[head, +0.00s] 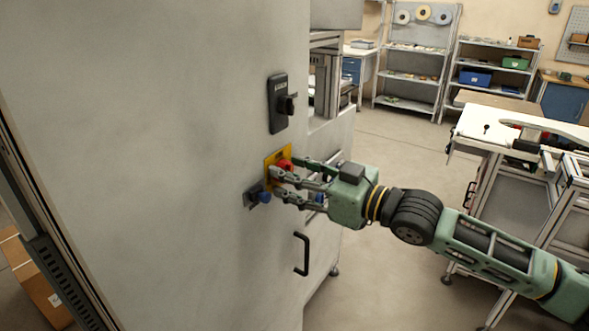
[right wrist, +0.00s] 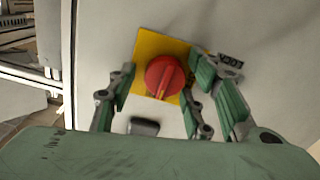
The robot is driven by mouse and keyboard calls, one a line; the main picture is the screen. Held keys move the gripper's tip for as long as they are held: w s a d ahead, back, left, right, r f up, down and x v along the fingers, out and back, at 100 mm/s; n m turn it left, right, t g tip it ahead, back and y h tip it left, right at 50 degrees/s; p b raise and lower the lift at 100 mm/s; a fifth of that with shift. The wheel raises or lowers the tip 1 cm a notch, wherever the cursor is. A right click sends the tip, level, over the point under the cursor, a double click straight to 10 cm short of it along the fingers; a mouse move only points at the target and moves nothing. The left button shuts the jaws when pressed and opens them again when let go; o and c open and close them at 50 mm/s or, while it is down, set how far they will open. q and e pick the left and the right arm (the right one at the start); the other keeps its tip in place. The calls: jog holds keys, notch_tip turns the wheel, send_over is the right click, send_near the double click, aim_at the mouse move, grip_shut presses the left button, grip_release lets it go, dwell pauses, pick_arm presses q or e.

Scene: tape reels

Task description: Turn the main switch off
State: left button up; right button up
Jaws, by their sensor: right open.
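The main switch is a round red knob (head: 284,165) on a yellow plate (head: 269,162), mounted on the side of a grey cabinet. My right gripper (head: 287,179) is open, with its fingers reaching to the knob. In the right wrist view the red knob (right wrist: 164,77) sits between the spread fingers of the right gripper (right wrist: 160,90), in front of the yellow plate (right wrist: 150,47). The knob has a raised grip bar, tilted slightly from upright. Whether any finger touches the knob I cannot tell. My left gripper is not in view.
A black rotary handle unit (head: 279,103) is above the switch, and a blue knob (head: 264,197) is just below it. A black door handle (head: 301,254) is lower on the cabinet (head: 170,150). A white workbench (head: 500,128) stands to the right, with open floor between.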

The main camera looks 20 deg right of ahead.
jog(key=c, duration=1.1)
jog(key=shift+o, duration=0.2)
jog(key=shift+r+n, duration=0.15)
jog(key=shift+n, duration=0.15)
jog(key=n+p, duration=0.1)
jog(key=n, duration=0.3)
jog(key=n+p, duration=0.2)
jog(key=n, duration=0.2)
jog(key=n+p, duration=0.2)
jog(key=n, duration=0.2)
jog(key=shift+a+r+n, duration=0.1)
jog(key=shift+r+n, duration=0.3)
jog(key=shift+s+a+n+p, duration=0.1)
jog(key=shift+n+p, duration=0.55)
jog(key=shift+n, duration=1.65)
